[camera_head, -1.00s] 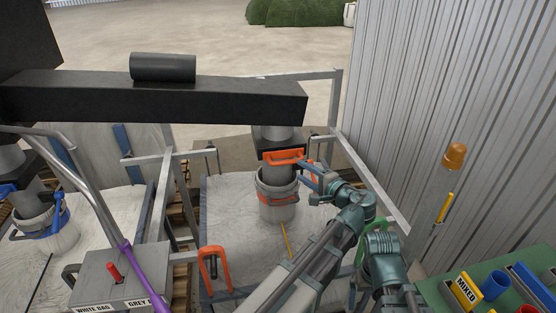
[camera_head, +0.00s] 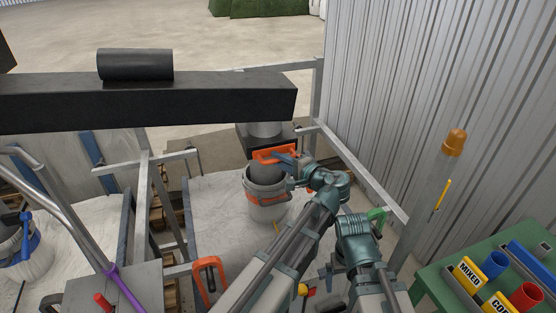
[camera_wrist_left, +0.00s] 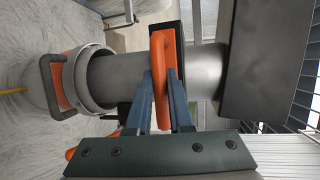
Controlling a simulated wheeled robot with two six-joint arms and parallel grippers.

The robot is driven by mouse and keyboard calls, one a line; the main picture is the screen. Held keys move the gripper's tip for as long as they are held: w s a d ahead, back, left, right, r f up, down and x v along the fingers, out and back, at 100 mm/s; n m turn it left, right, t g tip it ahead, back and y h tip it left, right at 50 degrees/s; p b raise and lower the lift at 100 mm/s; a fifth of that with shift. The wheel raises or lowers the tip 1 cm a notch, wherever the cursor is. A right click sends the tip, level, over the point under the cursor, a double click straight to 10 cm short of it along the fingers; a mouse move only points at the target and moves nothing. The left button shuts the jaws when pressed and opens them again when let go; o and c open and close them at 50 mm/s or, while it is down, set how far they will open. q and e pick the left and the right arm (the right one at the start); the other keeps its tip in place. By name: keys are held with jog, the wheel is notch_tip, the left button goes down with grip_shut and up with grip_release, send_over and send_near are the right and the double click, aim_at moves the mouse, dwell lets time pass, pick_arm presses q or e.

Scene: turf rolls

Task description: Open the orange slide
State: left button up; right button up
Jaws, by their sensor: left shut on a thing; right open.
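The orange slide handle (camera_head: 272,154) sits at the front of a black housing (camera_head: 246,130) on the grey discharge pipe, under the black beam. In the left wrist view the orange handle (camera_wrist_left: 163,75) stands between my blue finger pads. My left gripper (camera_head: 283,158) is shut on the handle; it also shows in the left wrist view (camera_wrist_left: 163,100). How far the slide plate is drawn out is hidden. A white bucket (camera_head: 268,210) with an orange band hangs around the pipe's lower end. My right gripper (camera_head: 328,275) is low at the centre right, apart from the slide and partly hidden.
An orange clamp (camera_head: 209,280) stands at lower left. A green table (camera_head: 450,262) with coloured cups stands at right, before a corrugated wall (camera_head: 440,70).

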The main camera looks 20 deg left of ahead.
pick_arm(q)
grip_shut()
